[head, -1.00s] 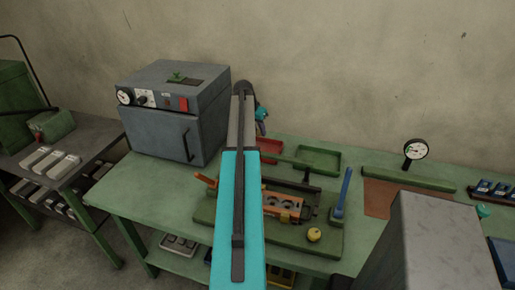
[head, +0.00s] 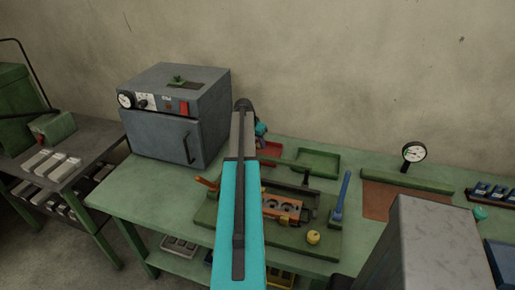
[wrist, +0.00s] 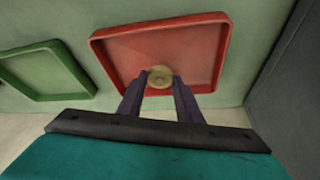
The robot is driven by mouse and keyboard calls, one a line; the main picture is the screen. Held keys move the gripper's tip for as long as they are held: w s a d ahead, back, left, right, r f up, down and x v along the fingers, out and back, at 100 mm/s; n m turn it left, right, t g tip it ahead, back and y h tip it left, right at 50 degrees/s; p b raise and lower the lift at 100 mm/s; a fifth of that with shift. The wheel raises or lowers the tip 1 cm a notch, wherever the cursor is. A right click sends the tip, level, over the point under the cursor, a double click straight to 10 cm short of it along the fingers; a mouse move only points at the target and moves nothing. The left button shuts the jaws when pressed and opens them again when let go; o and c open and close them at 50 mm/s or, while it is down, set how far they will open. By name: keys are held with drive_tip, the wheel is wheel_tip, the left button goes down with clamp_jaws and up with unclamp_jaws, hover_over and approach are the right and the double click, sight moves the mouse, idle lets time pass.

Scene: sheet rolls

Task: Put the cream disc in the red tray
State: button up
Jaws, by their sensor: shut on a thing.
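The cream disc (wrist: 160,77) is between the fingertips of my gripper (wrist: 159,83) in the wrist view. My gripper is shut on it. The red tray (wrist: 185,45) lies behind the disc in that view, and the disc appears over the tray's near part, by its near rim. I cannot tell the height of the disc above the tray. In the head view the red tray (head: 271,149) shows only in part, beside my arm. My arm hides the gripper's fingers and the disc there.
A green tray (head: 318,162) stands right of the red tray. A grey oven (head: 175,115) stands on the left of the green bench (head: 150,195). A fixture board with a blue handle (head: 342,195) and a yellow knob (head: 313,237) lies in front of the trays.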

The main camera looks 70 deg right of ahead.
sight(257, 146)
drive_tip(key=shift+f+p, duration=0.5)
drive_tip(key=shift+f, duration=1.2)
drive_tip(key=shift+f, duration=0.15)
drive_tip(key=o, duration=1)
drive_tip(key=shift+r, duration=0.2)
drive_tip(key=shift+b+v, duration=1.5)
drive_tip(key=shift+v, duration=4.45)
